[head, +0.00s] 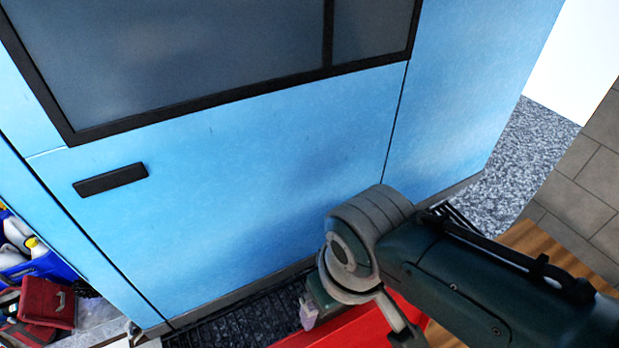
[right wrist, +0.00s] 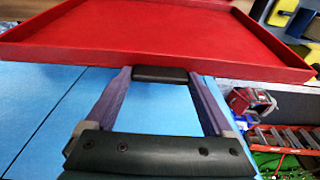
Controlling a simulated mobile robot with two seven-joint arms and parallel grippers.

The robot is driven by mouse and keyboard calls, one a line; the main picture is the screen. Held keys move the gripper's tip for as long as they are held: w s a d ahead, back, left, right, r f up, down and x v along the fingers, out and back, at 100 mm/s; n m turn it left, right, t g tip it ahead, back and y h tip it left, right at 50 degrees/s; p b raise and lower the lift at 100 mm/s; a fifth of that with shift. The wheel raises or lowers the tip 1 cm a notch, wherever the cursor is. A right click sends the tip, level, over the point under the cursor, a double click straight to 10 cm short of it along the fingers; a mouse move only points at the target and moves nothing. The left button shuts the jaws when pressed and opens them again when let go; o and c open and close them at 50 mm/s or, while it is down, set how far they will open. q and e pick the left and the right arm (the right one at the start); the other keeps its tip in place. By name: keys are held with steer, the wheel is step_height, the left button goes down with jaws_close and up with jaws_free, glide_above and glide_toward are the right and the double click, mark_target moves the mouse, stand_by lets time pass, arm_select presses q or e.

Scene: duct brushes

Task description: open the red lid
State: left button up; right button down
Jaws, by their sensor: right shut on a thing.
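The red lid (right wrist: 165,28) fills the top of the right wrist view as a broad, shallow panel with raised edges. A short black handle (right wrist: 160,74) sits at its near edge. My right gripper (right wrist: 160,82) has its two purple-grey fingers on either side of this handle and is shut on it. In the head view, part of the red lid (head: 345,335) shows at the bottom, partly hidden behind my right arm. The lid's hinge is not visible. My left gripper is not in view.
A large blue panelled body (head: 250,170) with a dark window and black handle fills the head view. A blue bin (head: 40,268) and a red box (head: 47,302) stand at the lower left. An orange ladder (right wrist: 285,137) lies at right in the right wrist view.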

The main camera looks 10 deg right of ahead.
steer(key=shift+w, duration=0.1)
jaws_free()
step_height(320, 180, up, 10)
steer(key=s+p, duration=0.1)
steer(key=p, duration=0.3)
steer(key=shift+s+d, duration=0.2)
stand_by(0.4)
